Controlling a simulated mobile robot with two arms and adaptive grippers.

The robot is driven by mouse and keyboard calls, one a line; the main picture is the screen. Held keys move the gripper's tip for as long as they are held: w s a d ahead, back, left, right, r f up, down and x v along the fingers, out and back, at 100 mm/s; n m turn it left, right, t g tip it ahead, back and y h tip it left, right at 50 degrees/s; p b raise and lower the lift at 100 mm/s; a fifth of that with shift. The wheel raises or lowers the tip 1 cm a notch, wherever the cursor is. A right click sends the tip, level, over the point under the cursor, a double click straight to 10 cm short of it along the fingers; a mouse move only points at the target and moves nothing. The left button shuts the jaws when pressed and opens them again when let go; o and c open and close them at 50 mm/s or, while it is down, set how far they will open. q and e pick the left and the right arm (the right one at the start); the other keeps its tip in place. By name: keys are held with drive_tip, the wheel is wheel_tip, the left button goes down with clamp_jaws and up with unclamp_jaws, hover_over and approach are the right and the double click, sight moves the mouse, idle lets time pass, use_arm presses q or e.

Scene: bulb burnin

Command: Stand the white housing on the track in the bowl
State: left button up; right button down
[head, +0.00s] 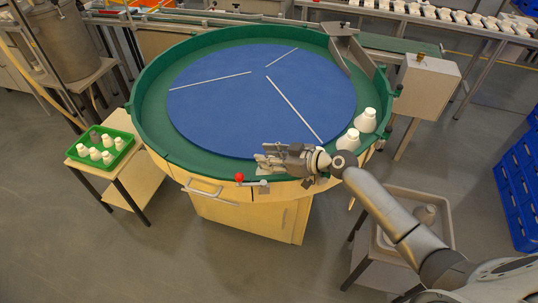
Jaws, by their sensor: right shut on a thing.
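The bowl (152,138) is large and round, with a green rim and a green outer track (185,149) around a blue disc (225,115). My left gripper is not in view.
A lever with a red knob (239,177) sits at the bowl's near edge, close to my gripper. A green crate (76,158) of white housings stands at left. A grey tray (441,212) holds a pale item at right. White strips lie across the disc.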

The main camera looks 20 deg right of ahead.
drive_tip(key=c, duration=1.3)
unclamp_jaws()
drive_tip(key=shift+c, duration=0.2)
drive_tip(key=shift+r, duration=0.1)
drive_tip(key=shift+s+d, duration=0.2)
drive_tip(key=shift+d, duration=0.05)
drive_tip(key=b+v, duration=0.2)
drive_tip(key=v, duration=0.8)
drive_tip(key=shift+s+d, duration=0.2)
drive_tip(key=shift+s+d+r, duration=0.2)
drive_tip(key=shift+s+r, duration=0.05)
drive_tip(key=shift+r, duration=0.05)
